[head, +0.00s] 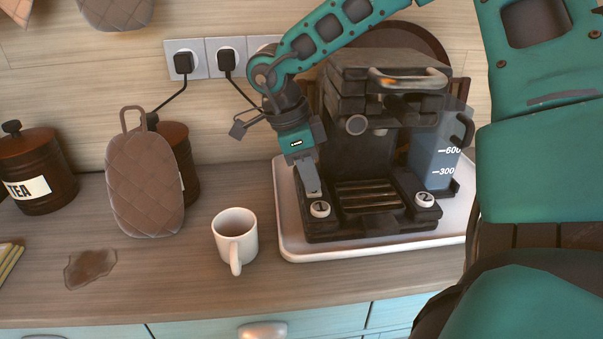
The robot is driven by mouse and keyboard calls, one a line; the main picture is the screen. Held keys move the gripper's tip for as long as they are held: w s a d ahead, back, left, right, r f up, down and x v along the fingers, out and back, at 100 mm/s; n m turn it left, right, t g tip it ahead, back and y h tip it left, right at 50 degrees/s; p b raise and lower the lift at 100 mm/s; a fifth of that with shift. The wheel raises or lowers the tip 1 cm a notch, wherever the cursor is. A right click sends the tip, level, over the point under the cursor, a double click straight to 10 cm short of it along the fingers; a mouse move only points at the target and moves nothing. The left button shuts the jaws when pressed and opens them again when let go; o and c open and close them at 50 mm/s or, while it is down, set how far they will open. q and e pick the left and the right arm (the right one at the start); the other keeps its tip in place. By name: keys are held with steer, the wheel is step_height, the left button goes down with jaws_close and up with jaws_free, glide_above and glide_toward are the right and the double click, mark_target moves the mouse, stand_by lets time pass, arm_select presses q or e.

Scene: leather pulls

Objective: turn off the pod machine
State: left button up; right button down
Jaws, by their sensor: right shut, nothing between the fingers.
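The pod machine (345,140) is a dark, blocky machine standing on a white tray (290,235) at the right of the counter. It has a round button marked 1 (320,209) at its front left and one marked 2 (425,200) at its front right. A metal handle (408,77) is on its top, and a water tank (435,150) with 300 and 600 marks is at its right. My right gripper (315,193) is shut and empty, pointing down with its fingertips at or just above button 1; I cannot tell whether they touch. My left gripper is not in view.
A white mug (235,240) stands left of the tray. A quilted brown mitt (144,190) leans before a brown canister (182,150). A TEA canister (38,170) stands far left. A brown spill (90,267) lies near the front. Two plugs (226,61) sit in wall sockets.

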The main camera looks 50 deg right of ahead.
steer(key=shift+d, duration=0.3)
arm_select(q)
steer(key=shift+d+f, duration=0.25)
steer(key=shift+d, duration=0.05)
arm_select(e)
steer(key=shift+w+d+r, duration=0.1)
steer(key=shift+w+d, duration=0.3)
steer(key=shift+w, duration=0.2)
